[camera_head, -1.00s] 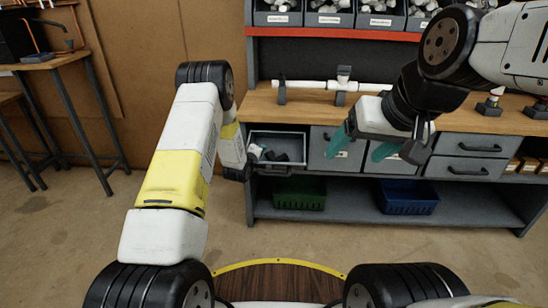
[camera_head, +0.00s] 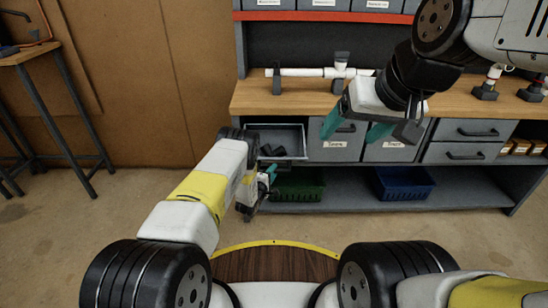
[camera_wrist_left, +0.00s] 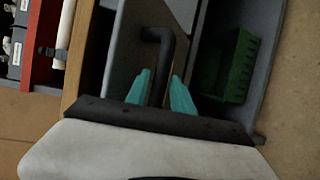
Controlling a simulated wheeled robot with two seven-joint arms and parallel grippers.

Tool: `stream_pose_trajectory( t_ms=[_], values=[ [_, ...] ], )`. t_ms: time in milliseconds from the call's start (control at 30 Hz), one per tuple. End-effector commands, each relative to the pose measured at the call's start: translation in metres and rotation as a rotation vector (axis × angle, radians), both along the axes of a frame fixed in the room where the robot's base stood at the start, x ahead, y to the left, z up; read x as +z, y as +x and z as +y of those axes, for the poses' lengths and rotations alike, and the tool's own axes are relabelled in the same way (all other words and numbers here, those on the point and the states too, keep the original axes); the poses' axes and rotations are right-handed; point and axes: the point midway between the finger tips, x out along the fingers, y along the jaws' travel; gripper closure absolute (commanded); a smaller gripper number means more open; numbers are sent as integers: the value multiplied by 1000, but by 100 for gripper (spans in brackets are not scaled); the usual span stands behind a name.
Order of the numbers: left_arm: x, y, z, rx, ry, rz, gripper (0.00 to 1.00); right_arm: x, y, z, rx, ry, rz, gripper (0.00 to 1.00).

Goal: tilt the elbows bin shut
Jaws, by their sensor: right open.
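The elbows bin (camera_head: 296,137) is the leftmost one under the worktop. It is tilted out, with its top open and dark fittings inside; its label is not visible. My left gripper (camera_head: 270,173) is low in front of it. In the left wrist view, the teal fingers of my left gripper (camera_wrist_left: 160,88) are apart, on either side of a black bar handle (camera_wrist_left: 160,52) on a grey front (camera_wrist_left: 128,62). Whether they touch the handle is unclear. My right gripper (camera_head: 352,125) is open and empty, in front of the neighbouring bins.
Closed labelled bins (camera_head: 337,147) and drawers (camera_head: 470,130) continue to the right. A white pipe assembly (camera_head: 310,72) is on the worktop (camera_head: 300,100).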

Motion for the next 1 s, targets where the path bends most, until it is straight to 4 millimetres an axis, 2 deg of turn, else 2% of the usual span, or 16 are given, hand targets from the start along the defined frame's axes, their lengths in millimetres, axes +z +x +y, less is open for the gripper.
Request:
stream_pose_trajectory(
  t_ms=[133, 433, 600, 1000],
  values=[
    [-2, 11, -5, 0, 1, 0, 71, 0, 0, 0, 0, 0, 0, 24],
    [-2, 14, -6, 1, 1, 2, 71, 0, 0, 0, 0, 0, 0, 24],
    [-2, 14, -6, 1, 1, 2, 100, 0, 0, 0, 0, 0, 0, 24],
    [-2, 13, -6, 1, 1, 2, 100, 0, 0, 0, 0, 0, 0, 24]
  ],
)
